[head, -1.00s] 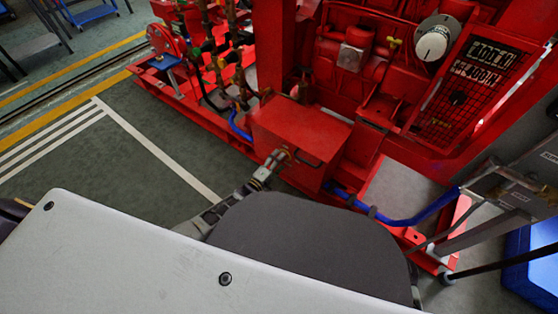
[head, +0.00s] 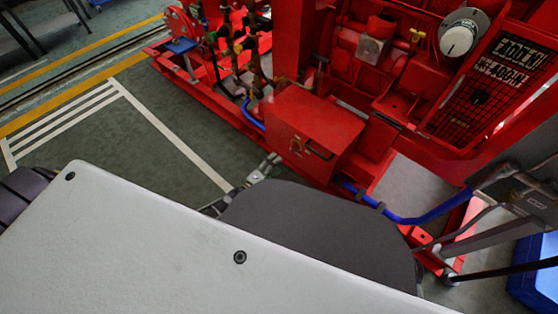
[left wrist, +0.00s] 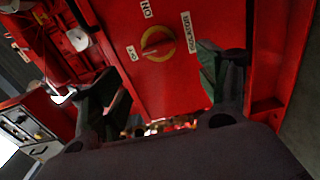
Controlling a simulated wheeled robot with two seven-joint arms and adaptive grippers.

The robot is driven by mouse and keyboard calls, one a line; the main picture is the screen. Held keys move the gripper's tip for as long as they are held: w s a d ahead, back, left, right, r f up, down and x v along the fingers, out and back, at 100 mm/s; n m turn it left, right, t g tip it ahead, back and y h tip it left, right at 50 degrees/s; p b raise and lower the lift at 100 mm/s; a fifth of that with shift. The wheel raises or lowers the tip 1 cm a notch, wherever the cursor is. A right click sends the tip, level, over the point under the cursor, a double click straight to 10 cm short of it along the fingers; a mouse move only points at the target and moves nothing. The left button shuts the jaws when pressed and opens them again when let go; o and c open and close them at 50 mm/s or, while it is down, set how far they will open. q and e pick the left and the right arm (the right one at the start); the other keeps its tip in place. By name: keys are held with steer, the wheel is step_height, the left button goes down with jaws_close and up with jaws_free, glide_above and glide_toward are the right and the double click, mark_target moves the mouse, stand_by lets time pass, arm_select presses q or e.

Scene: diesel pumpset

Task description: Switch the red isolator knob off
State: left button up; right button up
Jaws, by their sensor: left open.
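The red isolator knob (head: 297,144) is on the face of a red box (head: 318,118) in the head view. The left wrist view shows the knob (left wrist: 157,44) more closely, with a yellow ring and ON, OFF and ISOLATOR labels around it. Its bar looks to lie roughly across, along the line from the OFF label to the ISOLATOR label. My left gripper (head: 263,167) is open and in front of the box, apart from the knob. Its two fingers (left wrist: 160,85) show on either side below the knob in the left wrist view. My right gripper is not in view.
A red engine with a white round dial (head: 459,39) stands behind the box. A blue hose (head: 410,218) runs low on the right, near a grey panel on a stand (head: 535,203) and a blue crate (head: 537,272). Green floor (head: 150,150) is clear at left.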

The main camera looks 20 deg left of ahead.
arm_select(q)
steer(key=shift+v, duration=0.9)
